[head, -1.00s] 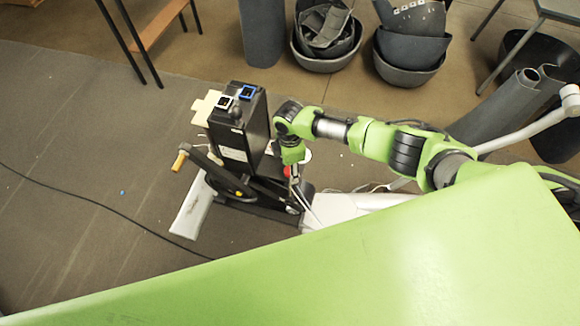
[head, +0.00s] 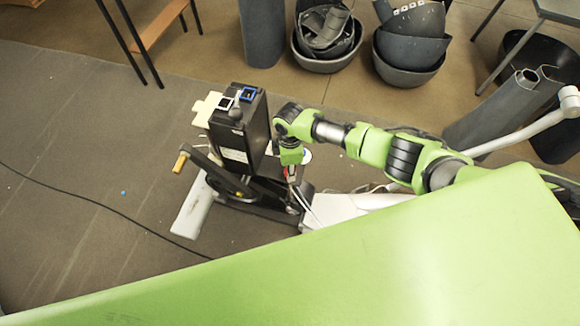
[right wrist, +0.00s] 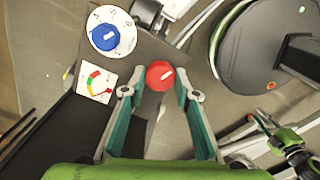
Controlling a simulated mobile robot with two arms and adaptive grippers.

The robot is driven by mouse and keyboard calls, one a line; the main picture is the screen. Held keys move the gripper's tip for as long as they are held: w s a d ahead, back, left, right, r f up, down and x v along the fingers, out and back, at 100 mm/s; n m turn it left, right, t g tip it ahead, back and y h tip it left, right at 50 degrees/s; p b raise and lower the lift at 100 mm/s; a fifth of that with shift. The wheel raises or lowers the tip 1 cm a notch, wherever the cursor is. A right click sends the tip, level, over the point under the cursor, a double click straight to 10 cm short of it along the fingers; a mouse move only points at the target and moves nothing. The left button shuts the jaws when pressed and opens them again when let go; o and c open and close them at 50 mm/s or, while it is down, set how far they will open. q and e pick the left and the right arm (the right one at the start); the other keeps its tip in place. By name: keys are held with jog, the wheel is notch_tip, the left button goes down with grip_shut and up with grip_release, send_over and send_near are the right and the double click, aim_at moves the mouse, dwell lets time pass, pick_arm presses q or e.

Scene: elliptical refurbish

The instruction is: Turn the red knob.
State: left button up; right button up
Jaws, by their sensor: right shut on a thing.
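The red knob (right wrist: 160,76) shows in the right wrist view, with a short white mark on its face. My right gripper (right wrist: 155,90) is shut on it, with one teal-padded finger at each side. In the head view my right gripper (head: 291,185) reaches down beside the black upright machine (head: 232,150), and its wrist and fingers hide most of the knob. My left gripper is not seen in the head view.
A blue knob (right wrist: 104,37) on a white numbered dial sits left of the red knob, above a small coloured gauge (right wrist: 96,84). The machine has a crank with a wooden handle (head: 181,162). A black cable (head: 100,207) crosses the floor. Grey bins (head: 410,50) stand behind.

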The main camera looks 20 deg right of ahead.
jog(key=m+p, duration=0.2)
jog(key=m, duration=0.4)
jog(key=shift+r, duration=0.1)
jog(key=m+p, duration=0.1)
jog(key=m, duration=0.2)
jog(key=shift+m, duration=0.4)
jog(key=shift+m+p, duration=0.55)
jog(key=shift+m, duration=0.75)
jog(key=o, duration=1.1)
notch_tip(320, 180, up, 12)
